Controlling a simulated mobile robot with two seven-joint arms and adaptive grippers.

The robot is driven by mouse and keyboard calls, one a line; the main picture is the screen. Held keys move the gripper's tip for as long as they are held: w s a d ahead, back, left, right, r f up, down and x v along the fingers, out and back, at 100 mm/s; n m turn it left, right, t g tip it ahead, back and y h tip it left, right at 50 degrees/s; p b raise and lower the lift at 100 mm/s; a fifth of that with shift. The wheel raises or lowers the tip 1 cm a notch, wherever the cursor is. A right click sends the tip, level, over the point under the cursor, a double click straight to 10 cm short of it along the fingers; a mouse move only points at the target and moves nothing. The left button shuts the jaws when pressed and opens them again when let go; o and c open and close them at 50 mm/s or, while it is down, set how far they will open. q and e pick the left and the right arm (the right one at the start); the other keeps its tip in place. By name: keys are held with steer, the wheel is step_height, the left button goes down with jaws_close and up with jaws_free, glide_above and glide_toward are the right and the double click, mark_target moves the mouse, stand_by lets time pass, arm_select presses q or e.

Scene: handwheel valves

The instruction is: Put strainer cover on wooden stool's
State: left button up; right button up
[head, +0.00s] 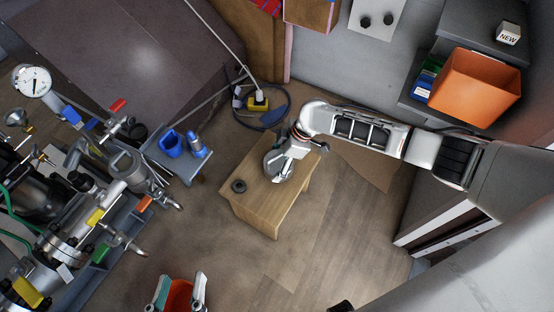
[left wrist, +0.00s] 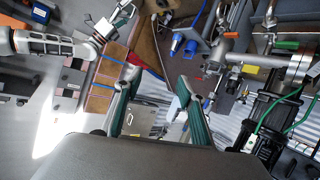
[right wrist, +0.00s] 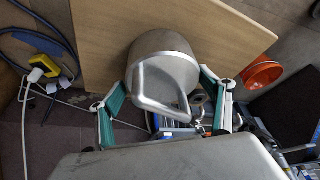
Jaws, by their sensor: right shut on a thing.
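The wooden stool (head: 262,203) stands on the floor near the middle of the head view; its pale top also fills the upper right wrist view (right wrist: 105,40). The strainer cover (right wrist: 165,55) is a round grey metal piece with a loop handle. It is at the stool's top, seen also in the head view (head: 271,168); whether it touches the wood I cannot tell. My right gripper (right wrist: 166,100) is shut on the cover, with its fingers on either side of the handle. My left gripper (left wrist: 158,100) is open and empty, low in the head view (head: 179,284).
A dark ring (head: 239,186) lies on the stool's left part. A small bench with blue items (head: 171,143) and the valve pipework (head: 75,235) stand to the left. An orange bin (head: 478,88) is at upper right. Floor right of the stool is clear.

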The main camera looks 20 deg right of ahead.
steer(key=shift+f, duration=0.2)
steer(key=o, duration=1.4)
arm_select(q)
steer(key=shift+s+f, duration=0.25)
steer(key=shift+f, duration=0.05)
arm_select(e)
steer(key=shift+o, duration=0.4)
steer(key=shift+r, duration=0.25)
steer(key=p+v, duration=0.1)
steer(key=v, duration=0.3)
steer(key=p+v, duration=0.1)
steer(key=v, duration=0.1)
steer(key=shift+w+r+p, duration=0.35)
arm_select(q)
steer(key=a, duration=0.1)
steer(key=a+f+m+p, duration=0.1)
steer(key=a, duration=0.1)
steer(key=s+a+f+m+g+y+p, duration=0.1)
steer(key=shift+a, duration=0.2)
arm_select(e)
steer(key=v, duration=0.2)
steer(key=s+v, duration=0.1)
steer(key=v, duration=0.2)
steer(key=shift+d+r, duration=0.1)
steer(key=shift+d, duration=0.05)
